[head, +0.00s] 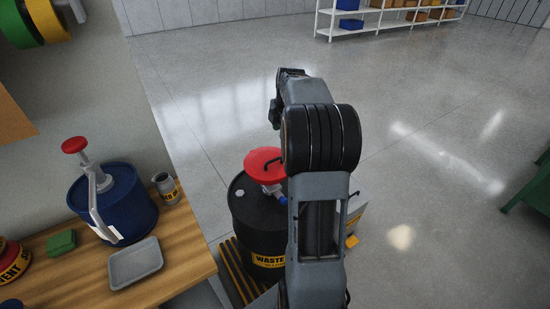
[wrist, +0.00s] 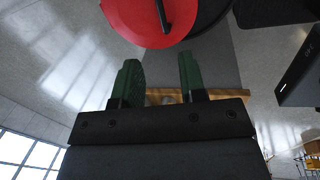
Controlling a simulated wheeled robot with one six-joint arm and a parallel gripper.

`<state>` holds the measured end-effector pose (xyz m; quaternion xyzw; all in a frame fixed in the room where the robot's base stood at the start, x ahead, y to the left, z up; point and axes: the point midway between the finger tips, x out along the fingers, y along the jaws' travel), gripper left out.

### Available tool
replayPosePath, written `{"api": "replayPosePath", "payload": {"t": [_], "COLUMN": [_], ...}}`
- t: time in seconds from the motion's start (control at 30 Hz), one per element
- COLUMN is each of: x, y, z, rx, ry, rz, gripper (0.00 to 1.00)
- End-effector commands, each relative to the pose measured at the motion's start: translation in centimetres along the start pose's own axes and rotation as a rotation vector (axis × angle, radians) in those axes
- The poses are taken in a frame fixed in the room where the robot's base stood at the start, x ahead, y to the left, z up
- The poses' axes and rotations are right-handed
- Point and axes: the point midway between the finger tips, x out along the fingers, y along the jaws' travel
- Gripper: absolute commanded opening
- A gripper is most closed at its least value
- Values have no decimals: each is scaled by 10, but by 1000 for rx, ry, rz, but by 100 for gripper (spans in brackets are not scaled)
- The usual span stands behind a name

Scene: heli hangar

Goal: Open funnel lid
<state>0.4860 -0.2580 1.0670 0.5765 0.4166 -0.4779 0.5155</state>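The funnel lid (head: 264,164) is a red disc with a black handle, on top of the black waste drum (head: 262,222) in the head view. It looks closed over the funnel. In the wrist view the red lid (wrist: 138,22) and its dark handle are at the top, cut off by the frame edge. My gripper (wrist: 158,72) shows its two green fingers apart with nothing between them. The fingertips are short of the lid and apart from the handle. In the head view my arm hides the right part of the drum, and the fingers are barely visible.
A wooden bench (head: 180,246) at left holds a blue pump container (head: 128,210), a grey tray (head: 136,262), a green sponge (head: 61,243) and a small can (head: 166,186). A green object (head: 531,186) stands at far right. The floor behind the drum is clear up to white shelves (head: 385,18).

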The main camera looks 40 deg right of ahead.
Motion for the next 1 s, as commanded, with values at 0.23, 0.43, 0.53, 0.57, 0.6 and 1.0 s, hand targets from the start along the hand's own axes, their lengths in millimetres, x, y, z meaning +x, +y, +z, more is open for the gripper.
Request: {"api": "replayPosePath", "payload": {"t": [0.23, 0.43, 0.53, 0.57, 0.6, 1.0], "x": [20, 58, 77, 82, 90, 134], "y": [-1, -1, -1, -1, -1, -1], "z": [-1, -1, -1, -1, -1, 0], "rx": [-62, -60, -60, -60, -60, -59], "ry": [3, 3, 2, 2, 2, 1], "rz": [-5, -6, -5, -6, -5, -2], "gripper": [38, 38, 38, 38, 38, 38]}}
